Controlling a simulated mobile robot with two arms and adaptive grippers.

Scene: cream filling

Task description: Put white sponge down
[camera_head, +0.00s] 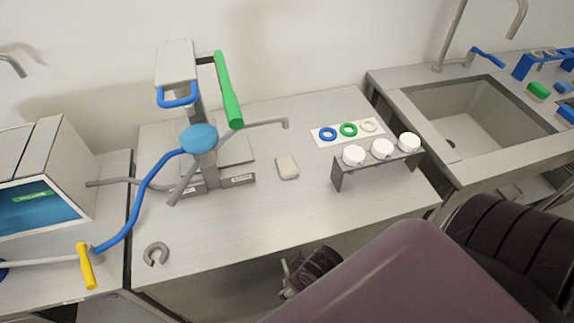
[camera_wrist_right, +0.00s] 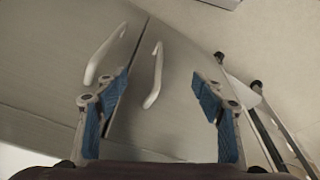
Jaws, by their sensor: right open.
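The white sponge (camera_head: 287,166) lies flat on the grey worktop (camera_head: 240,225), near its middle, between the filling machine (camera_head: 198,140) and a stand with white cups (camera_head: 382,149). Nothing holds it. My right gripper (camera_wrist_right: 160,86) is open and empty, its blue-padded fingers spread wide in the right wrist view. In the head view part of it (camera_head: 291,276) shows below the worktop's front edge, apart from the sponge and mostly hidden behind my purple arm. My left gripper is in neither view.
A card with blue, green and white rings (camera_head: 348,130) lies behind the cup stand. A grey C-shaped piece (camera_head: 155,254) lies at the front left. A sink (camera_head: 455,115) is at right. Cabinet handles (camera_wrist_right: 155,76) face my right gripper.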

